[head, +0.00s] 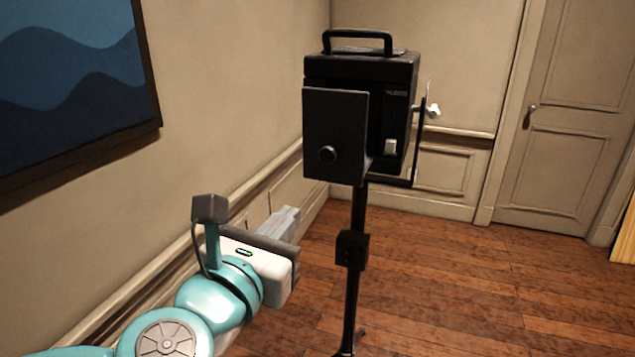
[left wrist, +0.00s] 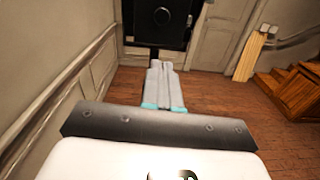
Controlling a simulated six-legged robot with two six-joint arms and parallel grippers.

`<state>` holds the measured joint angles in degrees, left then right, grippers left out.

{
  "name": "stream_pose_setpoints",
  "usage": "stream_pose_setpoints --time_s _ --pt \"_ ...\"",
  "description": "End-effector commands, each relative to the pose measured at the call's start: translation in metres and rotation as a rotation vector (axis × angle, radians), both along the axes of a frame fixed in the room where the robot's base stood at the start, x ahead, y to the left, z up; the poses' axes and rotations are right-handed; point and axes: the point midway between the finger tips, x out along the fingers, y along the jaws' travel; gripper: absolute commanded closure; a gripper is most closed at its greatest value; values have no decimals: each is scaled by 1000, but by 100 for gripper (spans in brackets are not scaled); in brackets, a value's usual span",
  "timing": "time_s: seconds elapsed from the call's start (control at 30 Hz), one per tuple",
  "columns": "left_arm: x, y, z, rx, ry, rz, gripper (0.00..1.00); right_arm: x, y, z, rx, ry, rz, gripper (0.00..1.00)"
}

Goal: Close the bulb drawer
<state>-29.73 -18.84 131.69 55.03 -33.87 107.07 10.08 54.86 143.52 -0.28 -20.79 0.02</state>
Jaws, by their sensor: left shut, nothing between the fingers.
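The bulb drawer (head: 340,112) is part of a black lamp housing (head: 362,70) on a black stand. Its flat front panel has a round knob (head: 327,155) and stands out in front of the housing, so the drawer looks open. The panel and knob also show at the top of the left wrist view (left wrist: 180,30). My left gripper (head: 291,214) is shut and empty, below and to the left of the panel and apart from it. In the left wrist view its closed fingers (left wrist: 161,65) point towards the stand. My right gripper is out of view.
The stand's pole (head: 357,215) runs down to the wooden floor (head: 450,275). The left wall (head: 240,120) with its rail is close to my left arm. Wooden steps (left wrist: 295,88) show at the right of the left wrist view.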

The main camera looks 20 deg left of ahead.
Motion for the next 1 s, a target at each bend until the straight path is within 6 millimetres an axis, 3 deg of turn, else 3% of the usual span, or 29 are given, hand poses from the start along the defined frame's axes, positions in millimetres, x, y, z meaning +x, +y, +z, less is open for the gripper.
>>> stream_pose_setpoints --time_s 0.1,0.23,0.7,1.0 --pt "-15 3 17 -63 -50 -9 100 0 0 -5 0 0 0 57" --pt "-9 4 22 -75 -57 -9 100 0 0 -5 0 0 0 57" --pt "86 -2 26 -69 -54 -8 100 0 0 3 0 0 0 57" --pt "120 -4 29 -71 -56 -9 100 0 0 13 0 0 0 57"
